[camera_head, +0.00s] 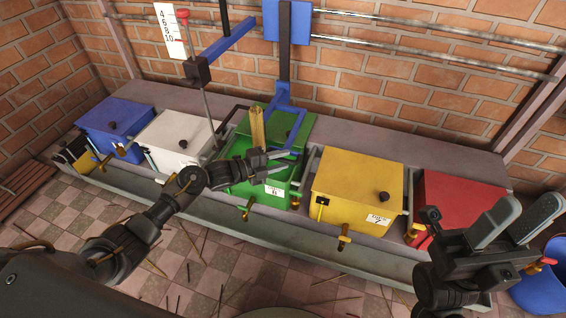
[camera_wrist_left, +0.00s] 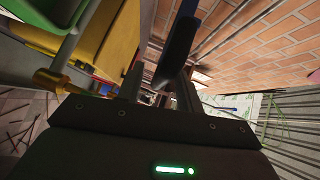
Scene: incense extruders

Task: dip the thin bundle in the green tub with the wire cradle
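The green tub (camera_head: 236,168) stands mid-row, its green lid (camera_head: 289,125) raised behind it. A thin golden-brown bundle (camera_head: 257,126) stands upright above the tub, just behind my left gripper in the picture. I cannot tell what supports it. A dark frame (camera_head: 232,113) at the tub's back left may be the wire cradle. My left gripper (camera_head: 287,160) is over the tub's opening, fingers pointing right and apart, with no object visible between them. Its fingers also show apart in the left wrist view (camera_wrist_left: 160,88). My right gripper (camera_head: 517,218) is open and empty at the right.
A white tub (camera_head: 178,138) and a blue tub (camera_head: 115,122) stand left; a yellow tub (camera_head: 352,185) and a red tub (camera_head: 452,200) stand right. A blue upright bracket (camera_head: 285,60) rises behind the green tub. A red-knobbed lever (camera_head: 195,70) stands near the white tub.

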